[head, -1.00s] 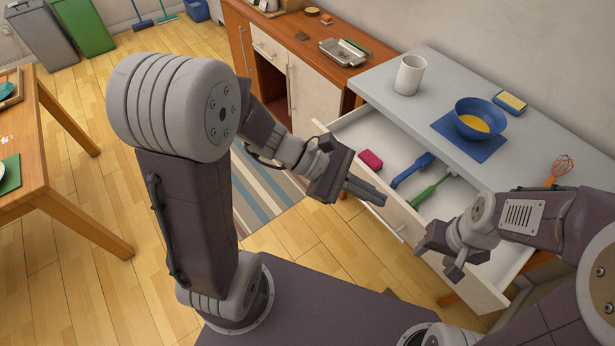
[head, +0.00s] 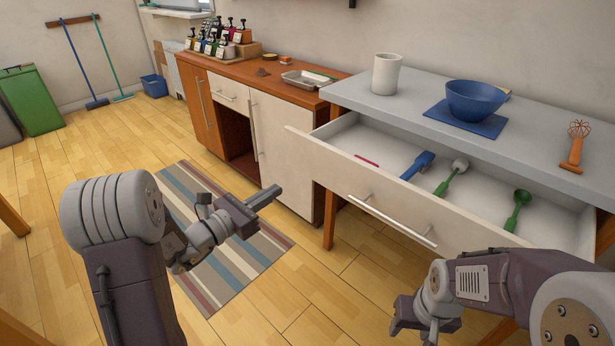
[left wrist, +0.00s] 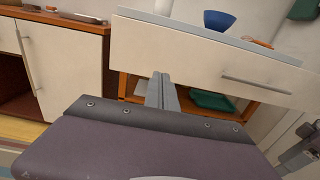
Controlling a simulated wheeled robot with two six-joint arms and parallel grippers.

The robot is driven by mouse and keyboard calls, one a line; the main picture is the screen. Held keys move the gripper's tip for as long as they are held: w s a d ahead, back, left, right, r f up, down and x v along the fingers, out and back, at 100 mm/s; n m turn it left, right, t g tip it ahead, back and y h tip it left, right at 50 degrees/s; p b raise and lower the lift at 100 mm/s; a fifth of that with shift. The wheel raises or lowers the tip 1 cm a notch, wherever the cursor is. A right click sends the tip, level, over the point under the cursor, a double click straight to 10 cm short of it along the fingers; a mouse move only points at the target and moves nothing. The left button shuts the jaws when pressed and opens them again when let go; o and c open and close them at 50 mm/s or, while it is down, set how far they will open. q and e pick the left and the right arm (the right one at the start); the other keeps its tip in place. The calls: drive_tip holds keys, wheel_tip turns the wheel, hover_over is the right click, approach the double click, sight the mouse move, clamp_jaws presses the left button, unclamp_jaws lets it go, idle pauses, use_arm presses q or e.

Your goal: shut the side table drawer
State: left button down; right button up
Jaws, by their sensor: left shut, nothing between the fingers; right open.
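The side table drawer (head: 390,200) is pulled out, its white front and bar handle (head: 392,221) facing me. Inside lie a pink item (head: 367,160), a blue-handled brush (head: 417,165), a green-handled brush (head: 451,178) and a green utensil (head: 517,210). My left gripper (head: 264,198) is shut and empty, left of the drawer front and apart from it. In the left wrist view its fingers (left wrist: 161,92) point toward the lower left part of the drawer front (left wrist: 200,60). My right gripper (head: 418,330) is open, in front of and below the drawer; its fingertips are hard to make out.
The grey side table top (head: 415,95) holds a white mug (head: 386,74), a blue bowl (head: 475,100) on a blue mat (head: 465,123) and a whisk (head: 575,146). A wooden cabinet (head: 285,135) stands to the left. A striped rug (head: 220,265) lies on open floor.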

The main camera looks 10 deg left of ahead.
sight(316, 165)
use_arm(q)
drive_tip(key=b+x, duration=0.2)
drive_tip(key=x, duration=1)
drive_tip(key=shift+w+d+f+b, duration=0.1)
drive_tip(key=shift+w+d+b, duration=0.1)
drive_tip(key=shift+w+b, duration=0.1)
drive_tip(key=shift+w+d, duration=0.25)
